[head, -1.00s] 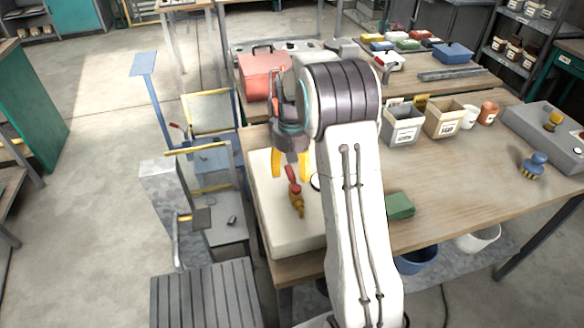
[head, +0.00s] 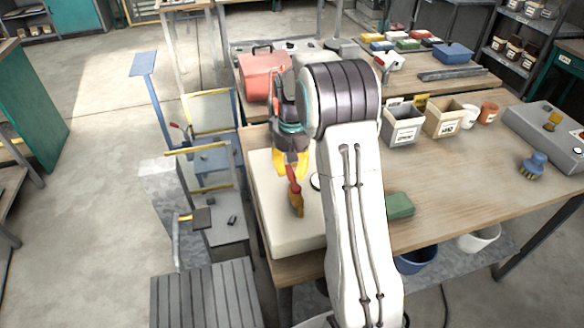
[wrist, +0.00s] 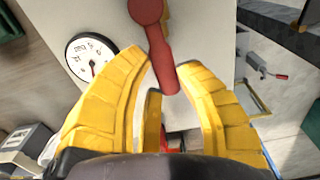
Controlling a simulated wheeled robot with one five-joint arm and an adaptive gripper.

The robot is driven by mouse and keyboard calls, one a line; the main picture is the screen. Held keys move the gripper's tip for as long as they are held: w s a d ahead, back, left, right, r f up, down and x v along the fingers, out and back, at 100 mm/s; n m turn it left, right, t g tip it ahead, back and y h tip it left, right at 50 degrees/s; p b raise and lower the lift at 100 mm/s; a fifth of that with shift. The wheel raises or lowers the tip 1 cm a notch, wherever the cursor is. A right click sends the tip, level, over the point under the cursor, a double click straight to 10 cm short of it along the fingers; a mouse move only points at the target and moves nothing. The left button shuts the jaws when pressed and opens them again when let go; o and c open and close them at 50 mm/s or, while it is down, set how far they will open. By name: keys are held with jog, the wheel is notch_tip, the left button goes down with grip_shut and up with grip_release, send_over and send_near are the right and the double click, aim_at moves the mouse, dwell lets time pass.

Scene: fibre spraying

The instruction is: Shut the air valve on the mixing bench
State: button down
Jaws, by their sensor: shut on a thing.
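The air valve has a brass-coloured body (head: 297,207) and a red lever handle (head: 292,174). It sits on the cream block (head: 277,228) at the left end of the mixing bench (head: 445,215). My gripper (head: 291,166) is over the block with its yellow fingers shut on the red handle from above. In the wrist view the red handle (wrist: 158,45) runs between the two yellow fingers, its end inside them. A round white gauge (wrist: 90,58) is beside the left finger there.
A green block (head: 399,205) lies right of my arm. Two labelled bins (head: 403,127) stand behind it. A red container (head: 263,73) is on the table behind. A blue-framed stand (head: 214,160) is close to the bench's left side.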

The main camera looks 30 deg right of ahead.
jog(key=a+n, duration=0.1)
jog(key=n, duration=0.1)
jog(key=a+n, duration=0.1)
jog(key=n, duration=0.1)
jog(key=shift+w+a+f+b, duration=0.1)
jog(key=shift+b, duration=0.2)
jog(key=a+n, duration=0.1)
jog(key=n, duration=0.1)
jog(key=a+n+b, duration=0.1)
jog(key=n, duration=0.1)
jog(key=shift+s+a+n, duration=0.2)
jog(key=shift+s+n, duration=0.15)
jog(key=shift+n, duration=0.05)
jog(key=n, duration=0.1)
jog(key=s+a+n, duration=0.1)
jog(key=n, duration=0.1)
jog(key=a+n+b, duration=0.1)
jog(key=shift+s, duration=0.25)
jog(key=shift+s+a+n+b, duration=0.2)
jog(key=shift+s+n, duration=0.15)
jog(key=shift+n, duration=0.5)
jog(key=shift+s+a+n+b, duration=0.2)
jog(key=shift+s+n, duration=0.2)
jog(key=shift+n, duration=0.5)
jog(key=shift+s+a+n+b, duration=0.2)
jog(key=shift+s+n, duration=0.15)
jog(key=shift+n, duration=0.5)
jog(key=shift+s, duration=0.1)
